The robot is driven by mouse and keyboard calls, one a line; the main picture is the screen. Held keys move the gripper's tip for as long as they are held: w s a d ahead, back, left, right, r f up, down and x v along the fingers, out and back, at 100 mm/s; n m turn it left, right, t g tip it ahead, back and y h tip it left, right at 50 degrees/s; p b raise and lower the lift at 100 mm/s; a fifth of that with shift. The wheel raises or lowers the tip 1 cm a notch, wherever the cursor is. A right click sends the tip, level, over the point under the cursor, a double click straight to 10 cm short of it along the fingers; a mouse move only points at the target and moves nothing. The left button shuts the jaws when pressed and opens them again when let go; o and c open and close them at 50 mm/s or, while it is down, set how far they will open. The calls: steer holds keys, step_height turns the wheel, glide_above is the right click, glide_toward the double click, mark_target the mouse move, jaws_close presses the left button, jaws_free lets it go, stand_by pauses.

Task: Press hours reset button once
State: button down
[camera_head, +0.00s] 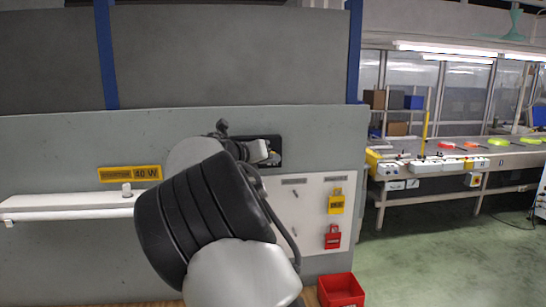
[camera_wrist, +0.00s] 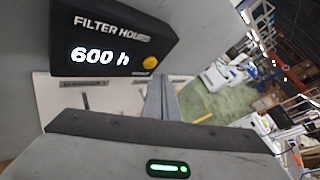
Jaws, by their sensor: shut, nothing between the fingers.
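The black filter-hours box (camera_wrist: 105,42) fills the upper left of the wrist view. Its display reads "600 h" under the words "FILTER HOURS". A round yellow button (camera_wrist: 150,62) sits at the lower right of its face. My gripper (camera_wrist: 160,80) is shut and empty, its fingertips just below and right of the button in the picture. I cannot tell whether they touch it. In the head view my gripper (camera_head: 262,150) is in front of the black box (camera_head: 275,143), and my arm hides much of that area.
A white panel (camera_head: 305,215) below the box bears a yellow padlock (camera_head: 336,202) and a red padlock (camera_head: 333,237). A red bin (camera_head: 340,290) stands on the floor. A white ledge (camera_head: 70,205) runs along the wall at left. Open green floor lies right.

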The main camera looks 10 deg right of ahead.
steer(key=shift+w, duration=0.2)
steer(key=shift+w, duration=0.25)
steer(key=shift+w, duration=0.35)
stand_by(0.7)
steer(key=shift+s, duration=0.2)
steer(key=shift+s+b, duration=0.45)
steer(key=shift+s, duration=0.15)
